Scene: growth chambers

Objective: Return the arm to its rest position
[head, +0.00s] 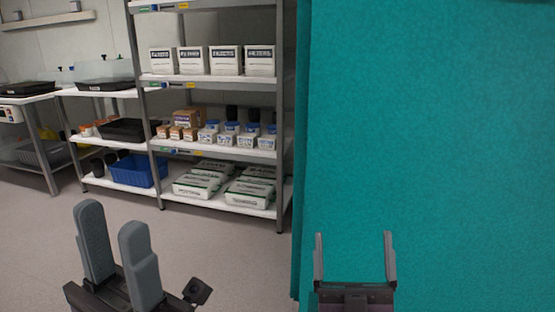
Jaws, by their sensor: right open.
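My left gripper (112,218) is at the lower left, with two thick grey fingers pointing up. A gap shows between the fingers and nothing is held there. My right gripper (354,240) is at the bottom right of centre, with two thin dark fingers spread wide apart. It is empty, and the teal surface shows between its fingers. Both grippers are low in the view; most of both arms is out of the picture.
A large teal panel (430,120) fills the right side behind my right gripper. A metal shelf rack (212,154) holds boxes, bottles and bags. A blue crate (138,170) sits on a low shelf. Benches with black trays (105,84) stand at left. Grey floor (220,250) is clear.

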